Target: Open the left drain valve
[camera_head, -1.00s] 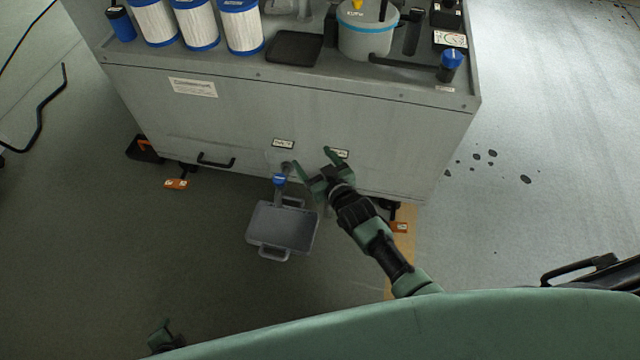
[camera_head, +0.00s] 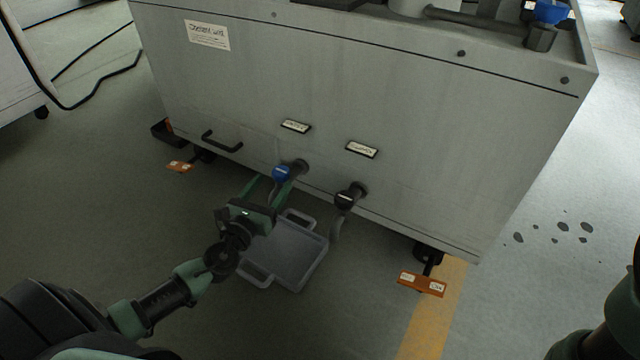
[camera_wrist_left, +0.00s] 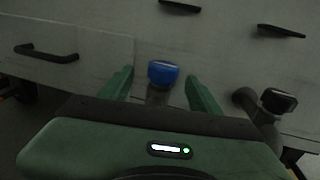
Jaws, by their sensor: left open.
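The left drain valve has a blue handle (camera_head: 281,173) on a dark pipe stub low on the grey tank's front; the handle also shows in the left wrist view (camera_wrist_left: 163,74). My left gripper (camera_head: 267,188) is open, its green fingers pointing at this valve. In the left wrist view the blue handle appears between the spread fingertips (camera_wrist_left: 162,80), with a gap on both sides. Whether the fingertips reach as deep as the handle is unclear. The valve's lower part is partly hidden by the gripper. My right gripper is not in view.
A second valve with a black handle (camera_head: 345,199) is close on the right. A grey tray (camera_head: 312,268) lies on the floor below the valves. A black pull handle (camera_head: 221,141) is left of them. Orange foot pedals (camera_head: 422,284) stick out under the tank (camera_head: 400,90).

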